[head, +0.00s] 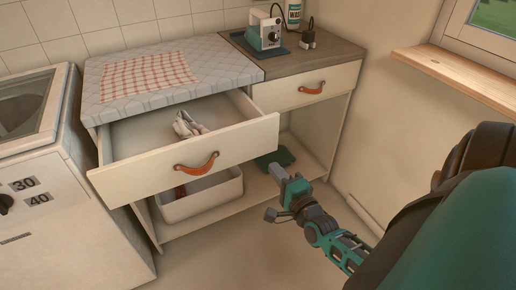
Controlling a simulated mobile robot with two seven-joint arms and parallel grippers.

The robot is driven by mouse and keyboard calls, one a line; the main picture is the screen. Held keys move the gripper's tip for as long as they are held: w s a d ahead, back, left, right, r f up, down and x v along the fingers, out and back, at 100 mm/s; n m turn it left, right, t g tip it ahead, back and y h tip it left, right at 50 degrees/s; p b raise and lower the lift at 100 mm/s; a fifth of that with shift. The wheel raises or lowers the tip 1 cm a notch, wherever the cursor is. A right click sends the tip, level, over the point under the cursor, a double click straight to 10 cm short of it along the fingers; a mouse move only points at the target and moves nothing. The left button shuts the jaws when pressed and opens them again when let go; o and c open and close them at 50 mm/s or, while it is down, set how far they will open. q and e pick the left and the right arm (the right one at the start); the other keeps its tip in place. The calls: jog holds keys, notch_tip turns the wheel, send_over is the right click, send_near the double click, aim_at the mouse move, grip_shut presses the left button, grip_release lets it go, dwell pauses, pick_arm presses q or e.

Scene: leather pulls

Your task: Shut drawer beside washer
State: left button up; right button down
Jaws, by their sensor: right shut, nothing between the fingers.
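The drawer (130,175) beside the washer (50,190) is pulled well out of the cabinet. It has a cream front with an orange leather pull (197,163), and crumpled light cloth (188,125) lies inside. My right gripper (277,172) is shut and empty. It appears to the right of the drawer front's right end, lower in the picture, in front of the open shelf space. No contact with the drawer shows. My left gripper is not in view.
A second drawer (275,95) at right looks closed. A white bin (205,197) stands beneath the open drawer. A checked cloth (148,76) and a teal device (264,34) are on top. A wooden sill (470,80) juts out at right. Floor in front is clear.

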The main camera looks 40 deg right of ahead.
aim_at(253, 142)
pick_arm(q)
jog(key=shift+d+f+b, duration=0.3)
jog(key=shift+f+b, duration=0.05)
jog(key=shift+b, duration=0.3)
pick_arm(e)
jog(key=x, duration=1.1)
jog(key=shift+a, duration=0.1)
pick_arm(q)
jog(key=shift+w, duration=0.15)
